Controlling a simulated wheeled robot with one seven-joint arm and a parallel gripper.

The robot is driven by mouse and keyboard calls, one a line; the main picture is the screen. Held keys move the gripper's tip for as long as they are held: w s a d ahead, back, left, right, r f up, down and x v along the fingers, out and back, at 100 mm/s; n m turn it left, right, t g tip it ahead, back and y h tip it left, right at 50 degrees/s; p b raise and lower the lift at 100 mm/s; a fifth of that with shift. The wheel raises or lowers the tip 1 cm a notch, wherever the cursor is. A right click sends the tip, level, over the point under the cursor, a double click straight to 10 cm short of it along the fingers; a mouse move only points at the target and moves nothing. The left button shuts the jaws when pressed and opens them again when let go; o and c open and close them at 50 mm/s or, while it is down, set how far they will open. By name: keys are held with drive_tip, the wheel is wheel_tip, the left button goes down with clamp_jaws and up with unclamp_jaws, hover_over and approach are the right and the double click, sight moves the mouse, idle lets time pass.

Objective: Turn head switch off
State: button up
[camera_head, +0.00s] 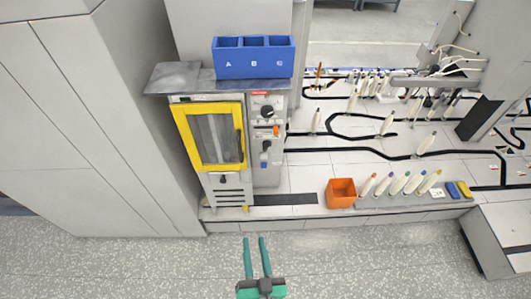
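A grey machine with a yellow-framed window (242,133) stands at centre left. Its control panel (262,180) to the right of the window carries a dark round knob (267,111), a small orange part (276,131) and a blue-grey part (264,156) below. I cannot tell which of these is the head switch, or its position. My gripper (254,239) is at the bottom centre, over the speckled floor in the picture. Its two teal fingers point up toward the machine, apart, with nothing between them. It appears clear of the panel.
A blue bin marked A, B, C (253,76) sits on top of the machine. To the right are an orange box (341,193), a row of bobbins (393,184) and a pale table with black tracks (310,178). A tall grey cabinet (120,120) stands left. The front floor is clear.

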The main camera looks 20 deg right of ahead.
drive_tip(key=w+d+r+m+h, duration=0.1)
drive_tip(key=w+d+m, duration=0.15)
drive_tip(key=w, duration=0.25)
drive_tip(key=w+d+m, duration=0.1)
drive_tip(key=w+d, duration=0.2)
drive_tip(key=w, duration=0.2)
drive_tip(key=m+h, duration=0.2)
drive_tip(key=m, duration=0.1)
approach(267, 149)
drive_tip(key=shift+n+t, duration=0.25)
drive_tip(key=shift+t, duration=0.15)
drive_tip(key=x, duration=0.8)
drive_tip(key=shift+w+f, duration=0.2)
drive_tip(key=shift+f, duration=0.1)
drive_tip(key=shift+s+d, duration=0.1)
drive_tip(key=shift+d, duration=0.05)
drive_tip(key=shift+s, duration=0.1)
clamp_jaws()
